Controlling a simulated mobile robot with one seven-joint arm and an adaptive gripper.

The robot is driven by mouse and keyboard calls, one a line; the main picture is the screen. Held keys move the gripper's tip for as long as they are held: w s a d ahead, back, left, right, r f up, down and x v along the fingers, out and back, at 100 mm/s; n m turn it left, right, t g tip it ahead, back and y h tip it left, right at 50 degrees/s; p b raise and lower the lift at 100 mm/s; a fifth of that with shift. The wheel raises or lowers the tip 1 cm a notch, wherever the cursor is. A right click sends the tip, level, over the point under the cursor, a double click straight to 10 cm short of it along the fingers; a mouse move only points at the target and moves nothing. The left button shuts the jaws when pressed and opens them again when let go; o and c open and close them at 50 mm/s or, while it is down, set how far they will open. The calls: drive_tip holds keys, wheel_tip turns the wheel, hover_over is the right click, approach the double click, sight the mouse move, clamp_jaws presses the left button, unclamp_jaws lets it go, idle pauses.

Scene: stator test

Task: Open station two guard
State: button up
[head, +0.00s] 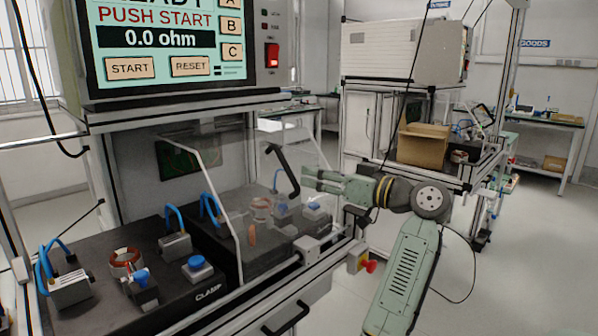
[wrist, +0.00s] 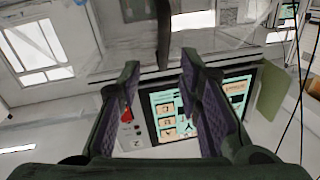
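The clear guard (head: 230,165) is a transparent panelled cover standing down over the right-hand fixture on the bench. No station number is readable on it. Its black bar handle (head: 284,168) is tilted on the guard's right side. My gripper (head: 306,180) is just right of the handle, its fingers pointing left towards it. In the wrist view, my gripper (wrist: 160,75) is open, with two separated fingers. A dark bar, seemingly the handle (wrist: 163,36), shows between and beyond the fingertips. I cannot tell whether they touch. Under the guard, a stator (head: 262,205) shows faintly.
The left fixture (head: 125,275) is uncovered, with a copper-wound stator, blue button and blue hoses. A test screen (head: 165,45) hangs above. A red knob (head: 369,266) sits on the bench front near my arm. A cardboard box (head: 422,146) stands behind. Floor on the right is clear.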

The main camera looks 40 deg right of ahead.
drive_tip(key=s, duration=0.3)
drive_tip(key=shift+s+d, duration=0.3)
idle(0.4)
